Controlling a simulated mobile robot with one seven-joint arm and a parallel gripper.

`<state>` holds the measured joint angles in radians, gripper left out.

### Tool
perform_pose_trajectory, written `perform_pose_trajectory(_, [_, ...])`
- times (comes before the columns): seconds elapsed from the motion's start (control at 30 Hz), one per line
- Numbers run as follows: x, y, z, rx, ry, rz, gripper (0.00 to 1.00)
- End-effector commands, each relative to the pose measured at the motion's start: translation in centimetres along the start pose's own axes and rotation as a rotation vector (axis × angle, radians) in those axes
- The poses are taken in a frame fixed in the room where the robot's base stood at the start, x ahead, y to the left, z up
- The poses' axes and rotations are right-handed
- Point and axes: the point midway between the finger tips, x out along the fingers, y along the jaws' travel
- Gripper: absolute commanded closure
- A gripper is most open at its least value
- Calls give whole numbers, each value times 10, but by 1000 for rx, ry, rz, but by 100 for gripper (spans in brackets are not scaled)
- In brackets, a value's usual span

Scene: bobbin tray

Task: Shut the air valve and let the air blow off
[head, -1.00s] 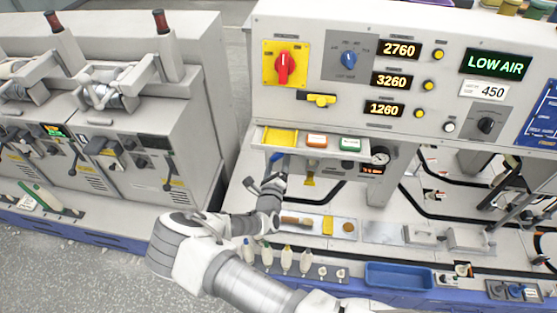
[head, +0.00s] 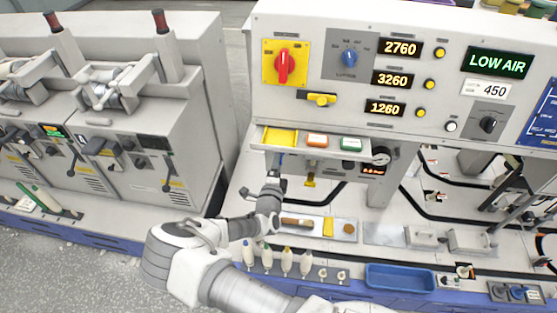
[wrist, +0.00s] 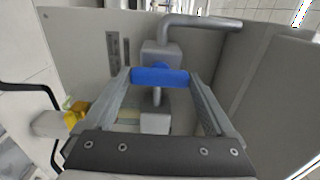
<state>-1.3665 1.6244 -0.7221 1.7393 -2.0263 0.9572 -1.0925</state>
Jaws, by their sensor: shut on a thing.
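The air valve has a blue handle (wrist: 160,77) on a grey metal body (wrist: 158,122), with a grey pipe bending off to the right above it in the wrist view. My gripper (wrist: 160,78) has its two fingers on either end of the blue handle, shut on it. The handle lies across the picture, crosswise to the valve's stem. In the head view my gripper (head: 278,164) is below the shelf at the machine's left, and the handle is mostly hidden there. A round gauge (head: 381,157) stands right of the valve; its needle is too small to read. The lit sign (head: 496,63) reads LOW AIR.
A shelf with a yellow tray (head: 281,136) and orange and green boxes overhangs my gripper. A yellow part (wrist: 75,114) sticks out left of the valve in the wrist view.

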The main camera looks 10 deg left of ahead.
Motion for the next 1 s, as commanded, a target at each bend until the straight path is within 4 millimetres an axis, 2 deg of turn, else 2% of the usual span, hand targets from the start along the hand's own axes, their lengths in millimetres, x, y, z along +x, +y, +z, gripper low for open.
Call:
perform_pose_trajectory(0.53, [0,1,0,-28,-1,1,66])
perform_pose_trajectory(0.57, [0,1,0,-28,-1,1,8])
perform_pose_trajectory(0.6, [0,1,0,-28,-1,1,1])
perform_pose_trajectory(0.87, [-1,0,0,-27,-1,1,0])
perform_pose_trajectory(1.0, [-11,1,1,-26,-1,1,0])
